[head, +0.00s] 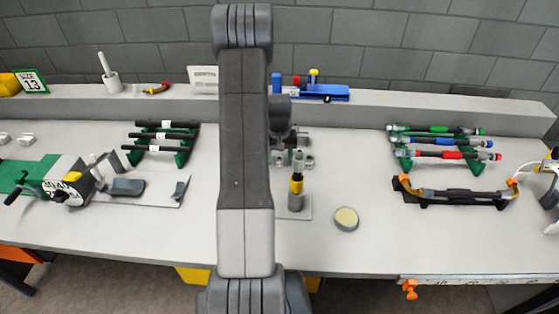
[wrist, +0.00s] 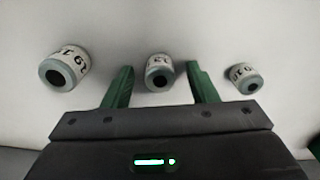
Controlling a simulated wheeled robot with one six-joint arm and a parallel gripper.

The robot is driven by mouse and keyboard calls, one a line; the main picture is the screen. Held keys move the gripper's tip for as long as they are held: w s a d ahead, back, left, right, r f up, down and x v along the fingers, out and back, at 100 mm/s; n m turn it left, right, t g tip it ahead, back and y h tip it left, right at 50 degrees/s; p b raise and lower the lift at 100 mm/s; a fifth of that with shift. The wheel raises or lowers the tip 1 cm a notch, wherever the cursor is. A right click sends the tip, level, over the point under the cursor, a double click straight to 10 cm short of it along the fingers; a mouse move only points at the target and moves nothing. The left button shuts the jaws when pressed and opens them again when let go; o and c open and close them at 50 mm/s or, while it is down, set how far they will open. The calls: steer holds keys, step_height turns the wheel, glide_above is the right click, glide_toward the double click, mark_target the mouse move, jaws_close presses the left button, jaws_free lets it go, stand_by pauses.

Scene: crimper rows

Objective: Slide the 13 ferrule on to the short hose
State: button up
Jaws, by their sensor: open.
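In the wrist view three pale ferrules with grey ends stand on a light surface. The middle ferrule (wrist: 160,73) has a label that seems to read 13. It sits between the green fingers of my gripper (wrist: 160,78), which is open, with a gap on both sides. The left ferrule (wrist: 66,68) looks marked 19 and the right ferrule (wrist: 246,79) looks marked 10. In the head view my arm hides the gripper and part of the ferrules (head: 308,161). Black hoses (head: 165,137) lie on green stands at the left; I cannot tell which is short.
A sign reading size 13 (head: 31,82) stands at the back left. A crimping machine (head: 66,181) is at the left. A black and yellow upright tool (head: 296,190) and round tin (head: 346,219) are near the middle. Coloured hoses (head: 440,155) rest at the right. The front middle-left bench is clear.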

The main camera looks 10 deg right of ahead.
steer(key=c, duration=1.1)
steer(key=shift+r, duration=0.1)
